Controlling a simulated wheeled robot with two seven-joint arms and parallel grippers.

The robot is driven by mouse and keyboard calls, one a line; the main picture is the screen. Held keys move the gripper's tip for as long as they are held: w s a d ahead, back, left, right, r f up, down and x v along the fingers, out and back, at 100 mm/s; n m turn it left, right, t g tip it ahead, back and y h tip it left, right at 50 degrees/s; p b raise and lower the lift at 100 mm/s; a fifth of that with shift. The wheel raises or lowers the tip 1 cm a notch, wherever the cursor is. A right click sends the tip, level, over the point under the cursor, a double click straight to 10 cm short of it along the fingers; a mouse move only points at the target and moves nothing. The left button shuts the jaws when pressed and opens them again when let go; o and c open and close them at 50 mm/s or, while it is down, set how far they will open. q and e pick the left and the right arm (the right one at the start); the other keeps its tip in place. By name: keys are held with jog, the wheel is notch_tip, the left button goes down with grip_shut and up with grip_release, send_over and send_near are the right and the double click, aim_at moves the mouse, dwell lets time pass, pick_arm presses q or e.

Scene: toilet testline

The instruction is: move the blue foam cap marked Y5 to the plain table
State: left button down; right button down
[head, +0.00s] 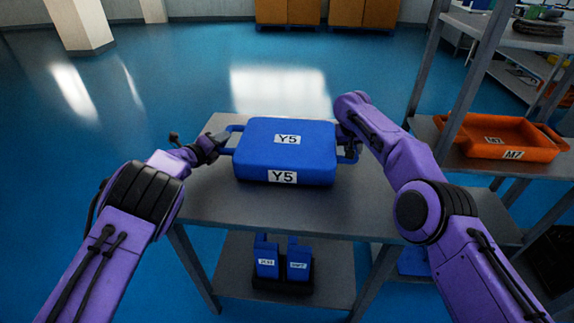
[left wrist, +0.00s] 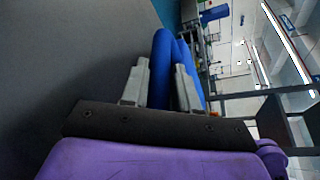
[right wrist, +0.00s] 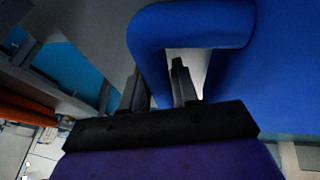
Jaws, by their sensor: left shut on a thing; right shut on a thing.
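The blue foam cap marked Y5 (head: 285,158) is a thick rounded block with white labels on its top and front and a loop handle at each side. It is over the grey plain table (head: 290,212); I cannot tell whether it touches the top. My left gripper (head: 222,143) is shut on its left handle, which also shows between the fingers in the left wrist view (left wrist: 162,75). My right gripper (right wrist: 160,88) is shut on the right handle (right wrist: 148,45). In the head view the right fingers are partly hidden by my arm.
Blue labelled blocks (head: 283,261) stand in a black holder on the table's lower shelf. An orange tray marked M7 (head: 500,143) sits on a rack at the right, whose grey post (head: 425,62) rises near my right arm. The tabletop in front of the cap is clear.

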pick_arm(q)
jog(key=c, duration=1)
grip_release()
jog(key=shift+p, duration=0.3)
pick_arm(e)
jog(key=c, duration=1)
grip_release()
jog(key=shift+f, duration=0.15)
pick_arm(q)
jog(key=shift+o, duration=0.8)
jog(key=shift+w+d+f, duration=0.1)
jog(key=shift+w+f, duration=0.05)
jog(key=shift+f, duration=0.05)
pick_arm(e)
jog(key=shift+o, duration=0.8)
jog(key=shift+w+f, duration=0.1)
pick_arm(q)
jog(key=v, duration=1.2)
jog(key=shift+w, duration=0.1)
pick_arm(e)
jog(key=v, duration=1.2)
jog(key=shift+a, duration=0.1)
